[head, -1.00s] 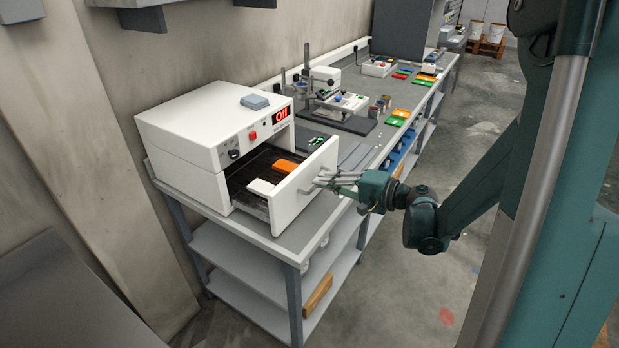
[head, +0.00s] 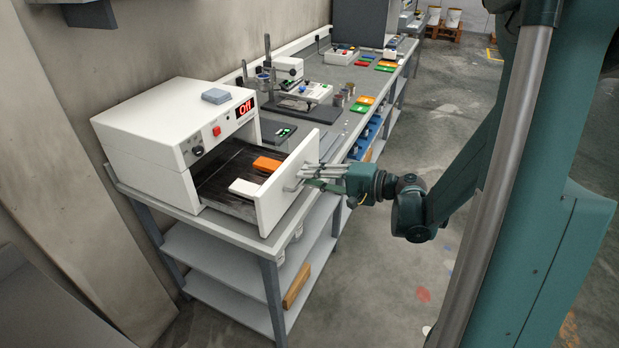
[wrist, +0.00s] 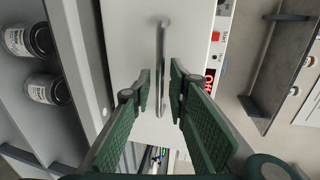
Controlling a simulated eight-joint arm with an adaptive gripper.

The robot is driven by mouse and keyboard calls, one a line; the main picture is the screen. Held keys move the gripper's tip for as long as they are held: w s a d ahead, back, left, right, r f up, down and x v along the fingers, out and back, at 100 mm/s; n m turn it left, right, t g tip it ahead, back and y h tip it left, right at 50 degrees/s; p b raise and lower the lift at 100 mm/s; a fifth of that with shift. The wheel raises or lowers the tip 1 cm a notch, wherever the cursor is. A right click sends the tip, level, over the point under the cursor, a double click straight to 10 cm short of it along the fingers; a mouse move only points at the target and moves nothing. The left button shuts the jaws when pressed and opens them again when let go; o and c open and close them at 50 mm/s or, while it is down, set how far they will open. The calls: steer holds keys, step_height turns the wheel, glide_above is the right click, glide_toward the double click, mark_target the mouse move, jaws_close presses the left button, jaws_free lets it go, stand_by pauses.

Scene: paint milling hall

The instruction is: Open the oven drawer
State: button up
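The white oven (head: 150,128) stands on the near end of the bench, its red display reading "Off". Its drawer is pulled well out, and the white drawer front (head: 278,200) stands clear of the oven body. An orange block (head: 267,164) and a white block (head: 244,188) lie inside. My gripper (head: 308,172) is at the outer face of the drawer front, by its handle (head: 291,187). In the wrist view the metal handle bar (wrist: 162,50) runs between the two green fingers, with a narrow gap on each side. The fingers look open around the bar, not clamped.
The floor right of the bench is open. Two labelled cans (wrist: 48,88) show in the wrist view.

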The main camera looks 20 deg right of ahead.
steer(key=shift+o, duration=0.2)
steer(key=shift+d, duration=0.15)
steer(key=v, duration=1.1)
steer(key=shift+s+d, duration=0.2)
steer(key=shift+s, duration=0.1)
steer(key=shift+r, duration=0.1)
stand_by(0.7)
steer(key=s+a+f+n+g+h, duration=0.1)
steer(key=s+a+n+g+h, duration=0.55)
steer(key=a, duration=0.65)
steer(key=s+r+n+t+h, duration=0.2)
steer(key=s+r+h, duration=0.1)
steer(key=s, duration=0.8)
steer(key=shift+s+d+t+h, duration=0.25)
steer(key=shift+t+h, duration=0.1)
steer(key=shift+h, duration=0.4)
